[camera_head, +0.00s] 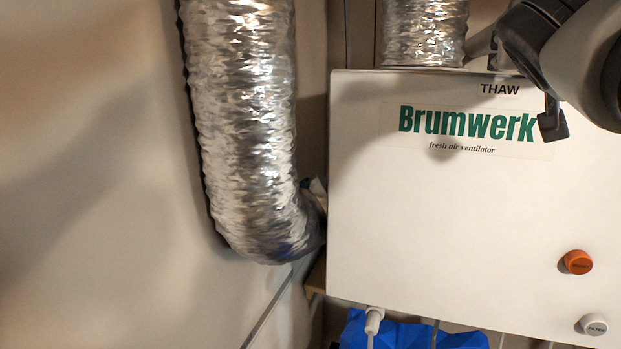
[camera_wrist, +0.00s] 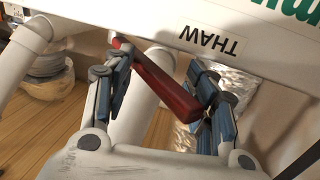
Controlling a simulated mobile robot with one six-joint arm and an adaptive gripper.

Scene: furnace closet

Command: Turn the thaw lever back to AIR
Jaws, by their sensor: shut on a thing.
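The red thaw lever (camera_wrist: 166,84) shows in the wrist view, running from the ventilator's edge down and right between the two fingers of my gripper (camera_wrist: 162,78). My gripper is shut on the lever, with its outer end at the right finger. The THAW label (camera_wrist: 208,41) appears upside down next to it. In the head view, my gripper (camera_head: 550,122) is at the upper right, in front of the white ventilator (camera_head: 440,230), right of the THAW label (camera_head: 500,89). The lever cannot be made out there. No AIR label is visible in either view.
A silver flexible duct (camera_head: 245,120) hangs left of the ventilator, and another (camera_head: 425,30) rises from its top. An orange knob (camera_head: 576,262) and a grey FILTER button (camera_head: 593,324) are on the front. Something blue (camera_head: 400,333) sits below.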

